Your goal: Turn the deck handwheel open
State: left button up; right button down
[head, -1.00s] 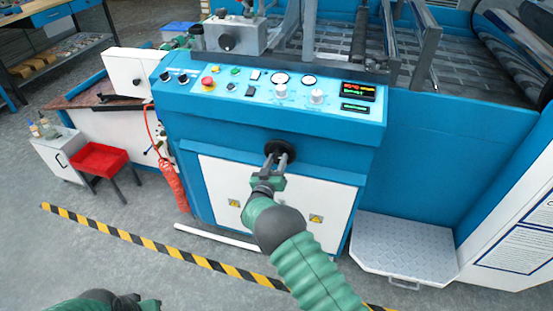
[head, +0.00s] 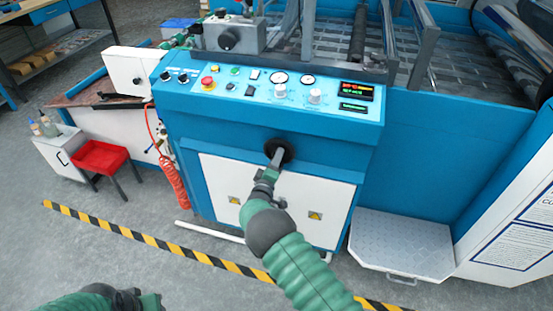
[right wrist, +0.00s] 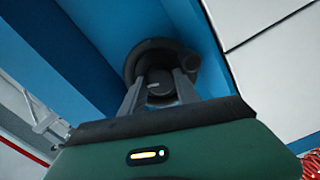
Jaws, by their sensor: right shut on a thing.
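The black handwheel (head: 279,151) sits on the blue front of the machine, below the control panel. In the right wrist view the handwheel (right wrist: 160,60) is a round dark disc with a hub at its centre. My right gripper (head: 277,158) reaches it from the front and is shut on it, with a finger on each side of the hub. The gripper also shows in the right wrist view (right wrist: 160,90), its body tilted relative to the machine front. Part of the wheel is hidden behind the fingers. My left gripper (head: 150,302) shows partly at the bottom left, away from the wheel; its jaws are unclear.
The control panel (head: 265,92) with a red emergency button (head: 208,82) and gauges lies above the wheel. A checker-plate step (head: 402,244) stands at the right.

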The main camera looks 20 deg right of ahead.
jog(key=shift+a+f+n, duration=0.1)
jog(key=shift+a+n, duration=0.1)
jog(key=shift+n, duration=0.7)
jog(key=c, duration=0.9)
grip_release()
jog(key=shift+w+f, duration=0.1)
